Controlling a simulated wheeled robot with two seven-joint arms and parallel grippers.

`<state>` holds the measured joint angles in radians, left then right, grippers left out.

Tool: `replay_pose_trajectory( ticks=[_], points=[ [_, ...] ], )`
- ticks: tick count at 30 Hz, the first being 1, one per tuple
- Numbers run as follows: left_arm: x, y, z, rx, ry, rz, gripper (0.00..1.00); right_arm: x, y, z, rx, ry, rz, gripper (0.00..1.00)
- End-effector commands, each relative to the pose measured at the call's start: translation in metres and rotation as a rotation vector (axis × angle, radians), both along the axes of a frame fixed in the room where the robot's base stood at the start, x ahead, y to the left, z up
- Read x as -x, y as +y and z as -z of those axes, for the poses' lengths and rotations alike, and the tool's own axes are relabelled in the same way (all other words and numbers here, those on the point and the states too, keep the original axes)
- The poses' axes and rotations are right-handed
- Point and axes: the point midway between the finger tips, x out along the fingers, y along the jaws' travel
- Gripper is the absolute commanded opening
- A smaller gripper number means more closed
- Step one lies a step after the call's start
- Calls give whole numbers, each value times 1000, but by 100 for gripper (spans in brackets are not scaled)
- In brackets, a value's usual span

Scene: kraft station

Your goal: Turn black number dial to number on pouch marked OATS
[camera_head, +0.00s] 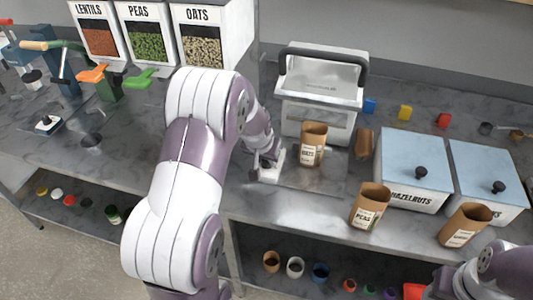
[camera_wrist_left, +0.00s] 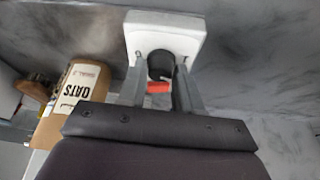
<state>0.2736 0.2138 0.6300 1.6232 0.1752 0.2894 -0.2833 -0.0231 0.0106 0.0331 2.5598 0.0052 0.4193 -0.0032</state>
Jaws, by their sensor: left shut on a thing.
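The black number dial (camera_wrist_left: 160,66) sits on a white block (camera_wrist_left: 190,38) in the left wrist view, with a small red piece in front of it. My left gripper (camera_wrist_left: 158,85) is shut on the dial, one finger on each side. In the head view my left gripper (camera_head: 264,166) reaches down at the white block (camera_head: 276,170); the dial is hidden there and its numbers cannot be read. The brown pouch marked OATS (camera_head: 318,134) stands upright just right of the block. It also shows in the left wrist view (camera_wrist_left: 89,72), its number too blurred to read.
A white machine (camera_head: 310,117) with a dark handle stands behind the pouch. A PEAS pouch (camera_head: 367,208), another brown pouch (camera_head: 473,217) and two lidded bins (camera_head: 411,165) stand right. My right arm (camera_head: 495,275) enters bottom right, its fingertips unclear. Dispensers (camera_head: 212,27) stand at back left.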

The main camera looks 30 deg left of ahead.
Motion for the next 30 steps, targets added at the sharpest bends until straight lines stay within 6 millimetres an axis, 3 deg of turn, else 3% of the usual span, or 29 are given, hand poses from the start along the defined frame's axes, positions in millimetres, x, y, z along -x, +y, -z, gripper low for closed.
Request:
replay_pose_trajectory(
  ticks=[4,12,18,30],
  points=[
    [-1,2,9,-1,-5,134,3,0,0,30,0,1,0,43],
    [-1,4,9,-2,-6,394,3,0,0,78,0,1,0,43],
    [-1,4,6,-1,-3,575,3,0,0,96,0,1,0,43],
    [-1,5,2,0,0,833,3,0,0,106,0,1,0,43]
  ],
)
